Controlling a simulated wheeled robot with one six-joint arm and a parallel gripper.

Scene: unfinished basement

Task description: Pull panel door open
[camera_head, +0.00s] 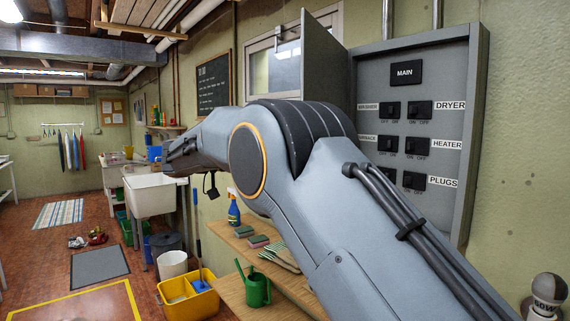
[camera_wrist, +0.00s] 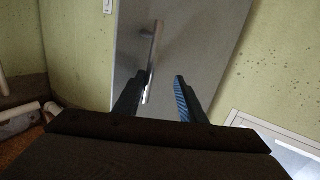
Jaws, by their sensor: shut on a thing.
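The grey electrical panel (camera_head: 463,75) is on the wall at the right of the head view. Its door (camera_head: 325,62) stands swung out on the left side, so the labelled switches inside show. In the wrist view the door (camera_wrist: 205,40) fills the middle, with a slim metal bar handle (camera_wrist: 152,50) on it. My gripper (camera_wrist: 155,92) is at the lower end of this handle, which lies between the fingers, close to the left one. It is shut on the handle. In the head view my arm hides the lower part of the door, and the handle does not show.
A wooden bench (camera_head: 238,290) below my arm holds a green watering can (camera_head: 258,290), a spray bottle (camera_head: 233,210) and sponges. A yellow bucket (camera_head: 188,300) stands left of it. A light bulb (camera_head: 548,290) is at the lower right. Open floor lies at left.

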